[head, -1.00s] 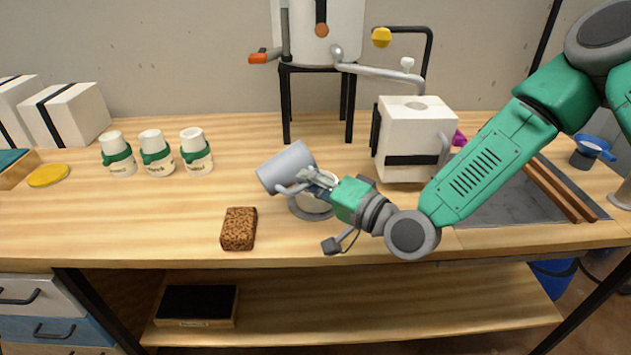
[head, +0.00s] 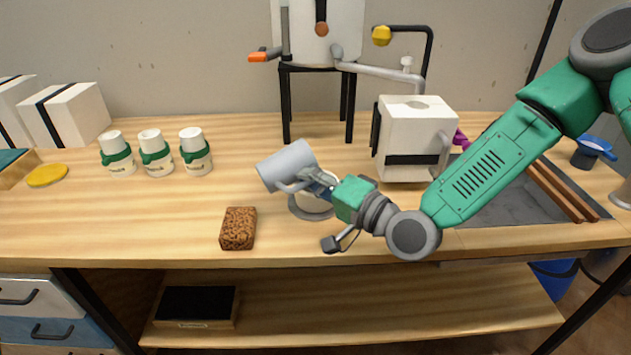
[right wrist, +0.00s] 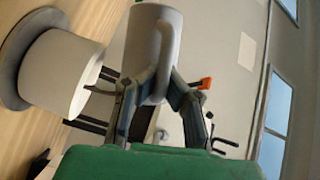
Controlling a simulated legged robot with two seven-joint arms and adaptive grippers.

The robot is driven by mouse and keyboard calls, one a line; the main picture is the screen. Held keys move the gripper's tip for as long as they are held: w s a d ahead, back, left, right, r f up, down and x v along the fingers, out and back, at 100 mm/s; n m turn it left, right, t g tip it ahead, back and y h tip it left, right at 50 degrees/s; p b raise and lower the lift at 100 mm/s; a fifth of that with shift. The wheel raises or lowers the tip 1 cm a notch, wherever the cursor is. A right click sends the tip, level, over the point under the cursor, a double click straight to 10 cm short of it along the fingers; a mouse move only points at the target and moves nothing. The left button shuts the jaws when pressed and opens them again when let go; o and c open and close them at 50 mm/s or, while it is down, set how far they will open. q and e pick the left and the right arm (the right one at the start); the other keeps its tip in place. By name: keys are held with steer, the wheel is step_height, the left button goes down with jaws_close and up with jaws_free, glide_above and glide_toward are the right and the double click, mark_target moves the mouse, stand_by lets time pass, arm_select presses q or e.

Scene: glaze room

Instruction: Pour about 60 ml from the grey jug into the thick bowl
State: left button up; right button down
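The grey jug (head: 286,164) is tilted well over in the air above the bench, left of my right gripper (head: 318,184). That gripper is shut on the jug's handle; in the right wrist view its fingers (right wrist: 160,105) close around the handle of the jug (right wrist: 152,45). A pale thick bowl (right wrist: 62,72) stands on a grey round disc (right wrist: 12,70) in that view. In the head view the bowl is mostly hidden behind the jug and gripper, and the disc (head: 312,212) shows below them. No stream of liquid is visible. My left gripper is not in view.
A brown sponge-like block (head: 238,228) lies at the front. Three white jars with green bands (head: 156,155) stand behind left. A white box-shaped container (head: 415,140) stands right, near a black-legged stand (head: 318,105). The bench left of the block is clear.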

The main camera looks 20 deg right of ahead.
steer(key=shift+d+f+m+b, duration=0.15)
steer(key=shift+m+b, duration=0.15)
steer(key=shift+b, duration=0.15)
stand_by(0.3)
steer(key=r+n+p, duration=0.1)
steer(key=n+p, duration=0.1)
steer(key=p, duration=0.1)
steer(key=a+r+n+g+h+p, duration=0.1)
steer(key=n+p, duration=0.1)
steer(key=p, duration=0.1)
steer(key=shift+p, duration=0.4)
steer(key=shift+a+f, duration=0.1)
steer(key=shift+f, duration=0.25)
steer(key=shift+b, duration=0.3)
